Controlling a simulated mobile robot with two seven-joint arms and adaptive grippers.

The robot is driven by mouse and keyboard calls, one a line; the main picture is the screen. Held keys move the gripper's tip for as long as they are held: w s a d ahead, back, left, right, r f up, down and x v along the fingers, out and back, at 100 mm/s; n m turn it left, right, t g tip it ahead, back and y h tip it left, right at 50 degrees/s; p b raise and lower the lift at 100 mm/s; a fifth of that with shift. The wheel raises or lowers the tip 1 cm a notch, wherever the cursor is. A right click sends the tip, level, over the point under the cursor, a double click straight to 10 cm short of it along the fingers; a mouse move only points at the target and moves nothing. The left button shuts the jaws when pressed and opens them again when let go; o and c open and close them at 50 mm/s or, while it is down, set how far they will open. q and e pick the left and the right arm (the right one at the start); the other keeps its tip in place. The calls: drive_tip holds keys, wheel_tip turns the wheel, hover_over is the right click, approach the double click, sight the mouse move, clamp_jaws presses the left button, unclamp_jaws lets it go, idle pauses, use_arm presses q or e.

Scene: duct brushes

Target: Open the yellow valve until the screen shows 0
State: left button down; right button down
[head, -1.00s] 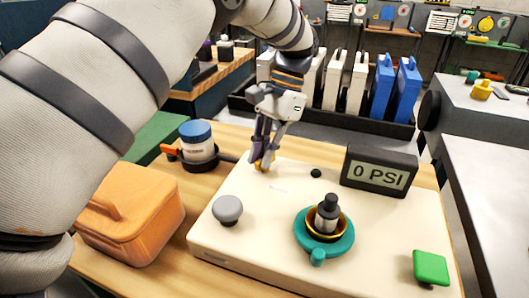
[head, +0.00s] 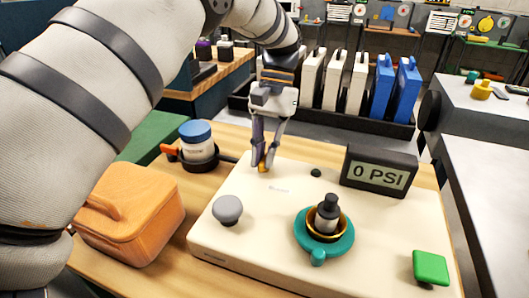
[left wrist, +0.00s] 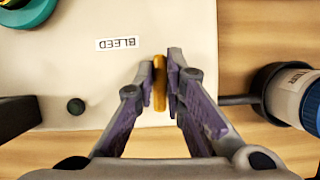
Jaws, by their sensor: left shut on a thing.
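The yellow valve (left wrist: 160,82) is a small handle at the edge of the cream panel (head: 240,240). My left gripper (head: 264,165) is shut on it, with one finger on each side, as the left wrist view (left wrist: 160,85) shows. In the head view the fingers hide most of the valve. A label reading BLEED (left wrist: 121,43) is on the panel beside the valve. The screen (head: 379,172) at the panel's back right reads 0 PSI. My right gripper is not in view.
The panel also bears a grey knob (head: 228,210), a teal ring with a dark-topped bottle (head: 324,233), and a green button (head: 431,268). A blue-lidded jar (head: 198,145) and an orange box (head: 130,215) stand on the wooden table to the left.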

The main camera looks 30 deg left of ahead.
use_arm(q)
drive_tip(key=c, duration=1.7)
unclamp_jaws()
drive_tip(key=shift+o, duration=0.2)
drive_tip(key=v, duration=0.7)
drive_tip(key=shift+w+r, duration=0.1)
drive_tip(key=shift+r, duration=0.05)
